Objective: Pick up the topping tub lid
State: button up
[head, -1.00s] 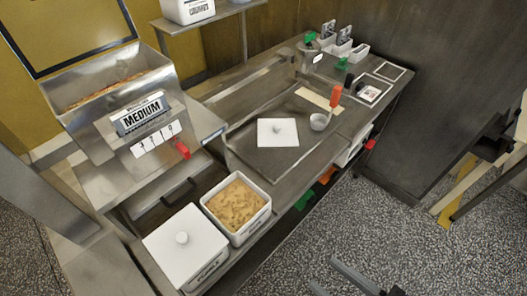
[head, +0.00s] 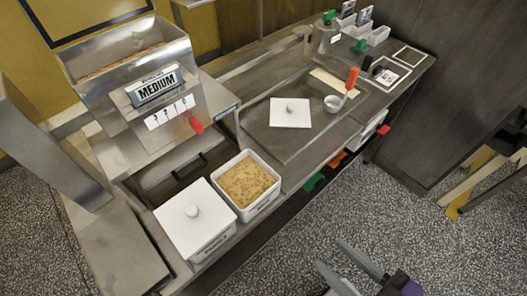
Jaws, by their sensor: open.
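A white square lid with a small round knob (head: 291,113) lies flat on the steel worktop, apart from any tub. An open white tub (head: 262,207) full of tan crumbly topping stands nearer, at the worktop's front edge. A second white tub (head: 214,247) beside it, to the left, has a similar knobbed lid (head: 180,228) on it. My gripper (head: 328,252) shows at the bottom right, over the floor in the picture. Its two grey fingers are apart with nothing between them. It is well away from both lids.
A steel hopper marked MEDIUM (head: 140,75) with a red handle stands at the left. A ladle with an orange handle (head: 352,78) lies right of the loose lid. Small white containers (head: 378,36) stand at the back right. Speckled floor (head: 400,215) is clear in front.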

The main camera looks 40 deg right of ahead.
aim_at(284, 113)
jog(key=l+u, duration=0.1)
jog(key=u, duration=0.25)
jog(key=l+u, duration=0.15)
jog(key=u, duration=0.25)
jog(key=l+u, duration=0.15)
jog(key=u, duration=0.2)
jog(key=l+u, duration=0.15)
jog(key=l, duration=0.35)
jog(key=k+l+u, duration=0.2)
jog(key=l, duration=0.25)
jog(key=l+u, duration=0.15)
jog(key=l, duration=0.35)
jog(key=k+l+u, duration=0.2)
jog(key=l, duration=0.2)
jog(key=k+l, duration=0.1)
jog(key=l, duration=0.4)
jog(key=k, duration=0.05)
